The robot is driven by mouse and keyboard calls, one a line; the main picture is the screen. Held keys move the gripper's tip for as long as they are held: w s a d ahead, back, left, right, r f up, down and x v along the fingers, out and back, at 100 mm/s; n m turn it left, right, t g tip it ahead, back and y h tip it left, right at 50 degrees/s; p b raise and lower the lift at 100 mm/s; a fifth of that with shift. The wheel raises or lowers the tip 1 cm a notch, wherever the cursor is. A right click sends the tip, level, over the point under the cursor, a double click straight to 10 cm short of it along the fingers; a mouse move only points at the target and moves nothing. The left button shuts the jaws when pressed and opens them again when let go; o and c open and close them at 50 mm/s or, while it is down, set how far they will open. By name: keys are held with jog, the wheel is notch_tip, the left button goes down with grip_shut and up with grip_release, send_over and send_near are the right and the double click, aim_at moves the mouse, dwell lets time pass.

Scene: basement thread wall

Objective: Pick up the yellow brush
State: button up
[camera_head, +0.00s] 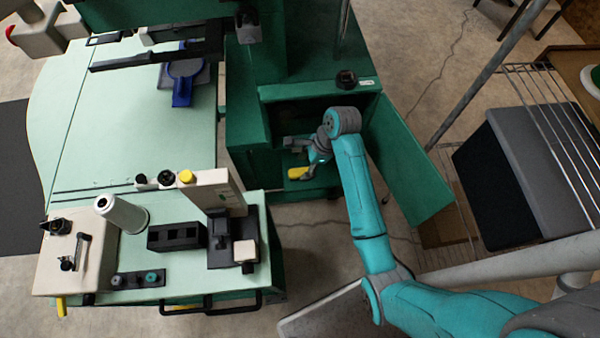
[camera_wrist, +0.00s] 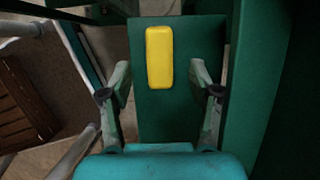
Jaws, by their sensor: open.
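The yellow brush (camera_wrist: 159,57) shows in the wrist view as a plain yellow block with rounded corners. It lies on a green surface (camera_wrist: 168,118), upright in the picture, beyond my fingertips. In the head view the yellow brush (camera_head: 298,173) is small and partly hidden by my gripper, inside the open green cabinet (camera_head: 268,123). My gripper (camera_wrist: 161,93) is open, with one finger on each side of the green strip and nothing between them. In the head view my gripper (camera_head: 304,157) reaches into the cabinet opening, close to the brush. The brush's underside is hidden.
The green cabinet door (camera_head: 412,165) stands open just right of my arm. A pale green machine table (camera_head: 140,215) with a white thread cone (camera_head: 122,214) stands left. A wire rack (camera_head: 535,110) with a dark grey box (camera_head: 545,150) stands right. Cabinet walls leave little side room.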

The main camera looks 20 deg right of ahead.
aim_at(301, 171)
jog(key=shift+x, duration=2.25)
grip_shut()
